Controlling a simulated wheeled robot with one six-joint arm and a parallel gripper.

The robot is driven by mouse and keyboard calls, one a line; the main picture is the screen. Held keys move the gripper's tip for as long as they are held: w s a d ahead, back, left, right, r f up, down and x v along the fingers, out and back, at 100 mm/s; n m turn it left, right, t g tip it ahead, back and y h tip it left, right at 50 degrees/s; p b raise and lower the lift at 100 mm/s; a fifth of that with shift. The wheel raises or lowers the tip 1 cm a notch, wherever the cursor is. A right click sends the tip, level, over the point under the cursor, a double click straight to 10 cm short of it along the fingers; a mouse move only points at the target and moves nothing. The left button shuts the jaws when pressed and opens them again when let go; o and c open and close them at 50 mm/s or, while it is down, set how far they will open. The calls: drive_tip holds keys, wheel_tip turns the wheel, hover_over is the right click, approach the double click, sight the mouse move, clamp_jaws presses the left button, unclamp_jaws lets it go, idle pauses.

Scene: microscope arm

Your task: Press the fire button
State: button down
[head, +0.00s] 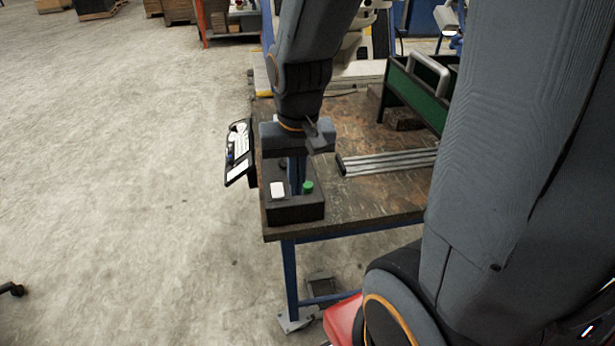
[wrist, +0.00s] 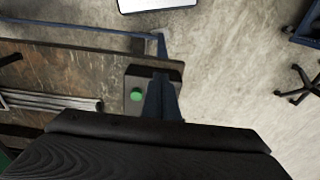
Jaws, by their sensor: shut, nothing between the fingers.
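A black control box (head: 293,211) sits on the near left corner of the worktable. My gripper (head: 296,190) is shut and empty, pointing down over the box between and behind these buttons. In the wrist view the shut fingers (wrist: 160,77) stand just right of the green button (wrist: 137,95). The white button is hidden there, and I cannot tell whether the tips touch the box (wrist: 133,83).
The worktable (head: 375,199) has metal rods (head: 390,162) lying to the right and a green-sided tray (head: 415,92) behind. A dark panel with white items (head: 239,150) hangs at the table's left edge. The floor to the left is open.

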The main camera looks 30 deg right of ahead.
drive_tip(key=w+d+r+m, duration=0.3)
drive_tip(key=w+m, duration=0.2)
drive_tip(key=m, duration=0.3)
wheel_tip(320, 180, up, 4)
drive_tip(key=m+g+b, duration=0.1)
drive_tip(key=m, duration=0.9)
hover_over(308, 184)
drive_tip(key=shift+a+f, duration=0.1)
drive_tip(key=shift+f, duration=0.05)
wheel_tip(308, 184, down, 14)
drive_tip(key=p, duration=0.3)
drive_tip(key=shift+f, duration=0.1)
